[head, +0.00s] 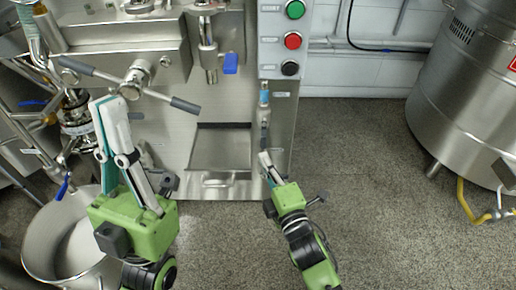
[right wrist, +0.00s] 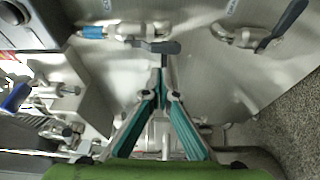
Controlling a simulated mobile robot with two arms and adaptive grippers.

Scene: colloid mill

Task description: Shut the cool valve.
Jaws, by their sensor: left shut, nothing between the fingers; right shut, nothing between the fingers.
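Two small metal valves with dark grey lever handles are on the machine's panel. In the right wrist view, the first valve's handle (right wrist: 155,46) lies roughly along its pipe, which has a blue band (right wrist: 92,32). The second valve's handle (right wrist: 284,26) slants up to the right. My left gripper (head: 108,100) is shut and empty.
Green, red and black buttons (head: 292,40) are above the panel. A blue-handled valve (head: 230,63) hangs left of them. A steel pot (head: 45,240) stands lower left, a large steel tank (head: 465,110) right. The floor (head: 370,170) between machine and tank is clear.

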